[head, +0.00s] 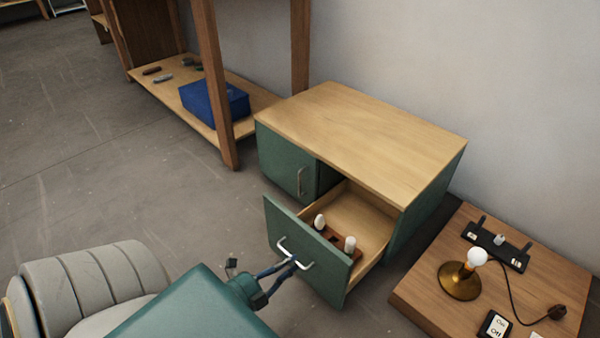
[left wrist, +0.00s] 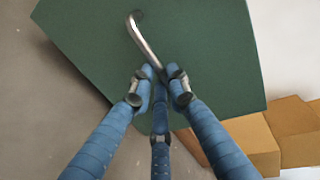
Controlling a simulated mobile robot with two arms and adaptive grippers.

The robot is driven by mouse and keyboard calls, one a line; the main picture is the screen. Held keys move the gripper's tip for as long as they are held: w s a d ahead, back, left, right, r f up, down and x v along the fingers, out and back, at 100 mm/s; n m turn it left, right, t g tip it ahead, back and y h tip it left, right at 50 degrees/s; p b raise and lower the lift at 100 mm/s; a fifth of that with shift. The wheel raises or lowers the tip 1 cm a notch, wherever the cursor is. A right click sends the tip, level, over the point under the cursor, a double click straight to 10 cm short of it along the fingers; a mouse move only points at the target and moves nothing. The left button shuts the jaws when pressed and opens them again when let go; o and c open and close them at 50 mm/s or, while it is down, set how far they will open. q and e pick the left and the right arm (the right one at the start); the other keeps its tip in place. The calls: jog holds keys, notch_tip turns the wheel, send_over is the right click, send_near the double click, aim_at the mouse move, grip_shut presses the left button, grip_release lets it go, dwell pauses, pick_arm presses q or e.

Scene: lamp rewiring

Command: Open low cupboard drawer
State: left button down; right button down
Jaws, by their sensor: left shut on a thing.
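The low cupboard (head: 360,140) is green with a pale wooden top and stands against the wall. Its right-hand drawer (head: 305,250) is pulled out, and its wooden inside shows. In it are a brown holder (head: 322,240) and two white bulb-like things (head: 350,243). My left gripper (head: 290,266) is at the metal handle on the drawer's green front, with its blue fingers shut on it. In the left wrist view the fingers close around the lower end of the handle (left wrist: 146,42). My right gripper is not in view.
A cupboard door (head: 285,165) left of the drawer is closed. A wooden platform (head: 430,290) with a brass lamp (head: 461,279) and a black switch stands close on the right. A shelf with a blue box (head: 215,103) is behind.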

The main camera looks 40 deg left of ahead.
pick_arm(q)
jog(key=f+p+v, duration=0.1)
jog(key=v, duration=0.7)
jog(key=shift+s+f+p, duration=0.35)
jog(key=shift+s, duration=0.25)
jog(key=c, duration=1.7)
grip_release()
jog(key=shift+o, duration=0.2)
jog(key=shift+a, duration=0.1)
jog(key=v, duration=1.1)
jog(key=shift+s, duration=0.4)
jog(key=shift+r, duration=0.1)
